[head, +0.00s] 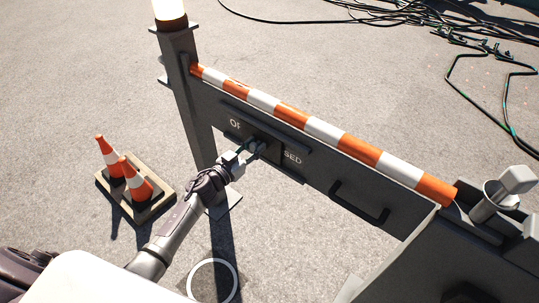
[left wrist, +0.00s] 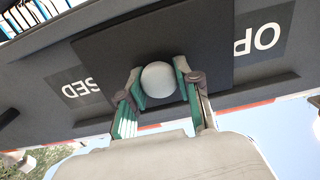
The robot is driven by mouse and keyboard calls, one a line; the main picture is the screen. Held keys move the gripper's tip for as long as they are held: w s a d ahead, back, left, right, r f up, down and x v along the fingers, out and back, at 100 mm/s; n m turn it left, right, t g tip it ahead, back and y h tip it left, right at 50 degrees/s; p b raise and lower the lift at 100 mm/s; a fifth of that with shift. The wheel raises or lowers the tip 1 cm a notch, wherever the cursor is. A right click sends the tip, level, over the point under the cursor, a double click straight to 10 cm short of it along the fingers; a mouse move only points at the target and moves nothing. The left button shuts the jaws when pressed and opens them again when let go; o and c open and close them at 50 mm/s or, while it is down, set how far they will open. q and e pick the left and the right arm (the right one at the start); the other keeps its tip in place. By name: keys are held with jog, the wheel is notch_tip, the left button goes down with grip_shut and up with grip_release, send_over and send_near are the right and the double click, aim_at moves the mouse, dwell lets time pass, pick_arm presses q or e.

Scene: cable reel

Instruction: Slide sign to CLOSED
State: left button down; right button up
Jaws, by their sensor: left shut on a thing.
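A dark square sliding plate (head: 268,154) sits in a track on the grey barrier arm (head: 330,170). It lies between the letters "OP" (head: 235,124) and "SED" (head: 292,157), covering part of each word. In the left wrist view, the plate (left wrist: 215,40) carries a round white knob (left wrist: 158,80), with upside-down "OP" lettering (left wrist: 256,40) at right and "SED" (left wrist: 82,88) at left. My left gripper (head: 253,150) is at the plate, its green-padded fingers (left wrist: 158,92) closed on both sides of the knob. My right gripper is out of view.
Orange and white striped edging (head: 307,122) tops the barrier. A post (head: 187,95) with a lit lamp (head: 168,10) stands left. Two traffic cones (head: 135,180) stand on a base nearby. A black handle (head: 357,203) is farther right. Cables (head: 470,80) lie behind; pavement is open left.

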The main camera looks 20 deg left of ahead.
pick_arm(q)
jog(key=w+a+b, duration=0.1)
jog(key=w+a, duration=0.2)
jog(key=a, duration=0.5)
jog(key=shift+a+r, duration=0.15)
jog(key=c, duration=0.8)
grip_release()
jog(key=shift+a, duration=0.1)
jog(key=v, duration=1.2)
